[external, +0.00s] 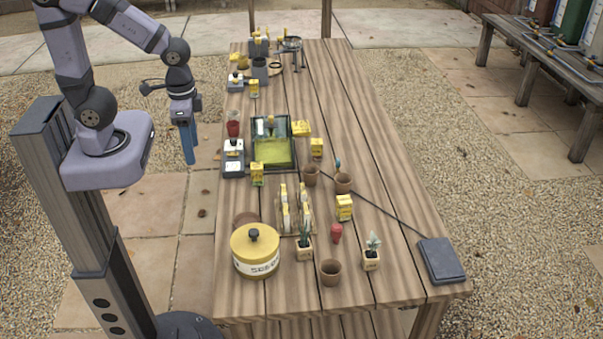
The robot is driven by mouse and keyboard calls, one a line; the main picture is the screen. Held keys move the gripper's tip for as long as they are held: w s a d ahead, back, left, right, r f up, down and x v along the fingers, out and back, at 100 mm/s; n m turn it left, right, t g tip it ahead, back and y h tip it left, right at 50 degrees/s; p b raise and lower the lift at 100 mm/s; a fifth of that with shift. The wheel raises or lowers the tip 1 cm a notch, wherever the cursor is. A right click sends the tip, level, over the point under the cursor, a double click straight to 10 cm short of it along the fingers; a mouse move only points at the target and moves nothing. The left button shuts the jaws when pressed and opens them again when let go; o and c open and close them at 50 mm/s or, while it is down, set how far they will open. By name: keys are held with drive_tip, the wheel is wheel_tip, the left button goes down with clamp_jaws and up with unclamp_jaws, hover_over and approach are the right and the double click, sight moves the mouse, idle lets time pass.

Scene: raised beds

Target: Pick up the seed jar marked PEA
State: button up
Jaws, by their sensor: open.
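My gripper (188,158), with blue fingers, hangs pointing down to the left of the table, beyond its left edge. It is open, and nothing shows between its fingers. No label reading PEA can be made out at this size. Several small yellow-marked packs or jars stand on the table, such as a yellow container (257,174), another yellow container (317,148) and a third yellow container (344,208). I cannot tell which, if any, is the PEA jar. A large jar with a yellow lid (255,248) near the front left has a white band with lettering that seems to read SEED.
A dark-framed tray (273,167) with a yellow-green panel lies mid-table. Brown pots (331,271), seedlings (372,251) and a rack of packets (296,212) crowd the front half. A cable runs to a dark pad (441,260) at right. The table's right side is mostly clear.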

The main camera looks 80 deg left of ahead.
drive_tip(key=r, duration=0.2)
drive_tip(key=n+t+y+b, duration=0.45)
drive_tip(key=t+b, duration=0.35)
drive_tip(key=b, duration=0.2)
hover_over(255, 175)
drive_tip(key=s, duration=0.2)
drive_tip(key=f, duration=0.2)
drive_tip(key=a+r+m+t+b, duration=0.2)
drive_tip(key=a+r+t+b, duration=0.1)
drive_tip(key=a+t+b, duration=0.45)
drive_tip(key=s+d+f+m+t+h+b, duration=0.2)
drive_tip(key=s+d+m+t+h+b, duration=0.1)
drive_tip(key=s+d+h+b, duration=0.25)
drive_tip(key=shift+g, duration=0.25)
drive_tip(key=f, duration=2.9)
drive_tip(key=shift+w, duration=0.2)
drive_tip(key=shift+w, duration=0.1)
